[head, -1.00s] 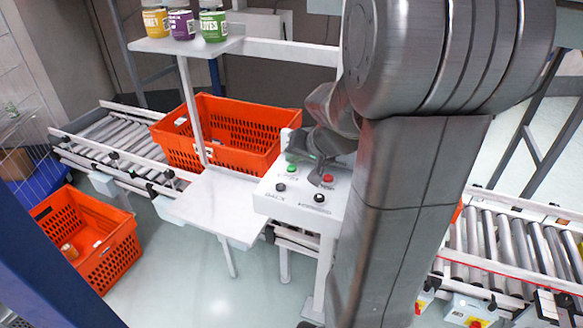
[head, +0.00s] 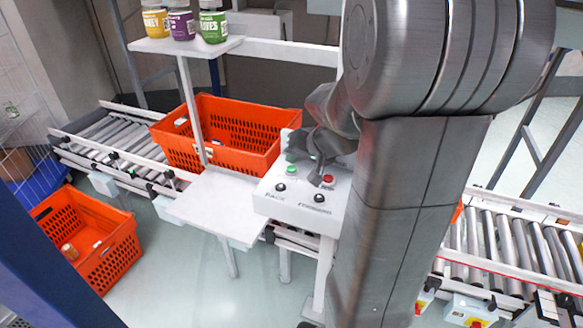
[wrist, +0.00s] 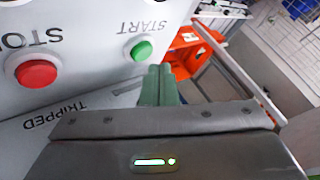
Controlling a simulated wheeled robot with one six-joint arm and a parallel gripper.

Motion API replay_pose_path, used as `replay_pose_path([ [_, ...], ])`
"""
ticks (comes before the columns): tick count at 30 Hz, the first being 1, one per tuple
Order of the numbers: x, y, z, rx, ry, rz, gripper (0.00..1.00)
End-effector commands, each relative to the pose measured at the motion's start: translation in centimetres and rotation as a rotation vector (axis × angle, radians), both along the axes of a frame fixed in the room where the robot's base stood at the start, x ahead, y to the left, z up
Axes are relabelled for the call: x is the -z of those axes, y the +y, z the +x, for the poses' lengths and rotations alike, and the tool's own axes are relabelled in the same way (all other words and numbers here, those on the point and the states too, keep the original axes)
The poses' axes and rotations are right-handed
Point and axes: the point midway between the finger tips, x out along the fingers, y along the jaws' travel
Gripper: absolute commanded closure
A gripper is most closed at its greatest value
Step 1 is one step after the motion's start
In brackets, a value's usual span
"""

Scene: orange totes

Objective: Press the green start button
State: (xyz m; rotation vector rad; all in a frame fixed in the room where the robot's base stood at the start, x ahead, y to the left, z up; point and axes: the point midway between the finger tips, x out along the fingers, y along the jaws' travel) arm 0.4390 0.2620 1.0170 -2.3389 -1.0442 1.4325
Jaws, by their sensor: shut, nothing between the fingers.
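The green start button (head: 292,170) sits on the white control panel (head: 275,203), at its back left. In the wrist view the green button (wrist: 141,51) is below the word START. My gripper (wrist: 160,70) is shut and empty, its two greenish fingers together. The fingertips appear just beyond the button's lower right edge in the wrist view, with a small gap in the picture; I cannot tell their height above the panel. In the head view my gripper (head: 295,152) is dark and small behind the button, partly hidden by my arm.
A red stop button (wrist: 37,73) is beside the green one; it also shows in the head view (head: 328,180). Two black knobs are in front. An orange tote (head: 235,158) stands on the roller conveyor behind. A shelf (head: 180,45) with jars is upper left.

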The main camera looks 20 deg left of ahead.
Motion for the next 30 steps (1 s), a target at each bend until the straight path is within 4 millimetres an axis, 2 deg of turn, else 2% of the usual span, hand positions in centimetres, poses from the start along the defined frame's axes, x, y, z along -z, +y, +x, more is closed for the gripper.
replay_pose_path([
  [30,0.82,0.0,0.0,0.0,0.0,0.0,1.0],
])
